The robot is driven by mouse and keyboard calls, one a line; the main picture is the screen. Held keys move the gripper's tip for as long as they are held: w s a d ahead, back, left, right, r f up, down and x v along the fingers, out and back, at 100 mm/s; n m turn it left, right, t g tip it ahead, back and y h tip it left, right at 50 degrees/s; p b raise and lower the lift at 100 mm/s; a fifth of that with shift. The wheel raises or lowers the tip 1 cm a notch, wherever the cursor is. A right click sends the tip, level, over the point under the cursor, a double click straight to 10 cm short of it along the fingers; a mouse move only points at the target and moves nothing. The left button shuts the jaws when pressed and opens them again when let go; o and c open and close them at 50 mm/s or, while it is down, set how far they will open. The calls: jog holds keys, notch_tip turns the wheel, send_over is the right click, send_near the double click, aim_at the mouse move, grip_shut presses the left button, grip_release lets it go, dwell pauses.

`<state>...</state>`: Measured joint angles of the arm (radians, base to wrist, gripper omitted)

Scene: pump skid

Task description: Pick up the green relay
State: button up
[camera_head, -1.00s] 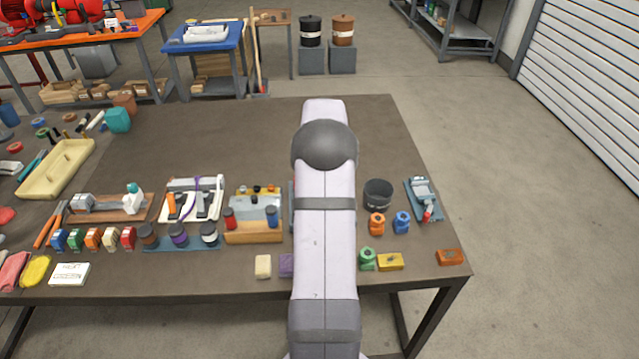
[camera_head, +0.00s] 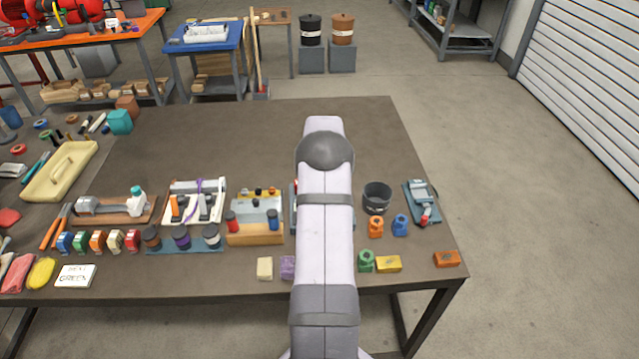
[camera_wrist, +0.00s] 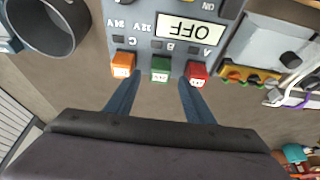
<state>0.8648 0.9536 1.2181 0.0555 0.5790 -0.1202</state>
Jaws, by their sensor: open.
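In the wrist view, the green relay (camera_wrist: 160,69) sits at the near edge of a grey panel box (camera_wrist: 170,40) with a display reading OFF. It is between an orange relay (camera_wrist: 123,65) and a red relay (camera_wrist: 197,73). My gripper (camera_wrist: 157,88) is open and empty. Its two blue fingers point at the row, one on each side of the green relay's line, with tips near the orange and red relays. I cannot tell whether the tips touch them. In the head view my arm hides the gripper and most of the box.
A dark round container (camera_wrist: 45,22) stands left of the box, also seen in the head view (camera_head: 377,196). A wooden block with small parts (camera_head: 255,222) is left of my arm. Small green (camera_head: 366,261) and yellow (camera_head: 389,264) items lie right of it. The table's far middle is clear.

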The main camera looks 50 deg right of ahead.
jog(key=shift+x, duration=1.1)
jog(key=c, duration=1)
jog(key=shift+r, duration=0.15)
